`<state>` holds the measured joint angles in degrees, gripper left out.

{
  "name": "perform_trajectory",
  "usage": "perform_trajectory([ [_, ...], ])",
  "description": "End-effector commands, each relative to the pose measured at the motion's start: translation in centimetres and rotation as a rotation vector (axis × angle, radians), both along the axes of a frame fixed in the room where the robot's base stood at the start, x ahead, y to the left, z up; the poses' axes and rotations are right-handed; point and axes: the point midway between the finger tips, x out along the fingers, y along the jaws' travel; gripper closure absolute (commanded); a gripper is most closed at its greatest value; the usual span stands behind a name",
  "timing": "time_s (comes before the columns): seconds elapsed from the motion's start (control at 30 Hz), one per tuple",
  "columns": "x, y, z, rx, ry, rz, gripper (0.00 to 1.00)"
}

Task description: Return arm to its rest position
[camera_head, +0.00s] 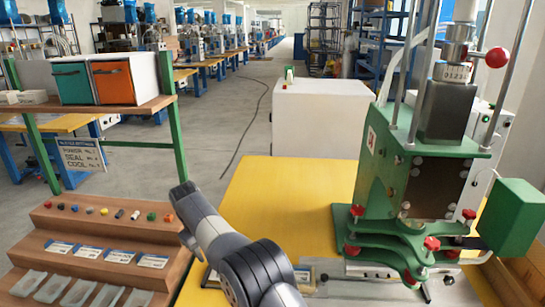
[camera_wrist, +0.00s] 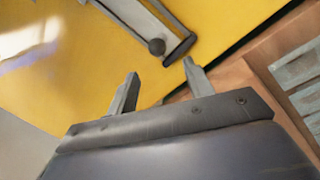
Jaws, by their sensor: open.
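My gripper (camera_wrist: 160,68) shows in the wrist view with its two grey fingers spread apart and nothing between them. Below the fingers is the yellow tabletop (camera_wrist: 75,65). A metal bar or frame with a dark round knob (camera_wrist: 157,46) lies just beyond the fingertips; I cannot tell the gap to it. In the head view my arm rises from the bottom centre over the left edge of the yellow table (camera_head: 265,195), bent toward the upper left. My gripper cannot be made out there.
A green press (camera_head: 385,175) with red knobs stands on the table at right. A white cabinet (camera_head: 320,118) stands behind. A brown stepped rack (camera_head: 60,220) with small coloured parts, labels and grey trays is at left. A shelf with teal and orange bins (camera_head: 113,82) is beyond it.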

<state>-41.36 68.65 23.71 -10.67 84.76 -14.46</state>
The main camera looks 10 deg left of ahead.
Motion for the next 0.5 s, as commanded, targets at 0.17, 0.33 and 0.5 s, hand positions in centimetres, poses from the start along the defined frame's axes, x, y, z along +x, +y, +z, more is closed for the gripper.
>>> perform_trajectory([
  [0.17,0.6,-0.5,-3.6,-0.003,0.003,-0.002,0.51],
  [0.33,1.1,-0.9,-6.7,-0.003,0.002,-0.002,0.51],
  [0.5,1.4,-1.5,-8.0,0.000,-0.001,-0.002,0.51],
])
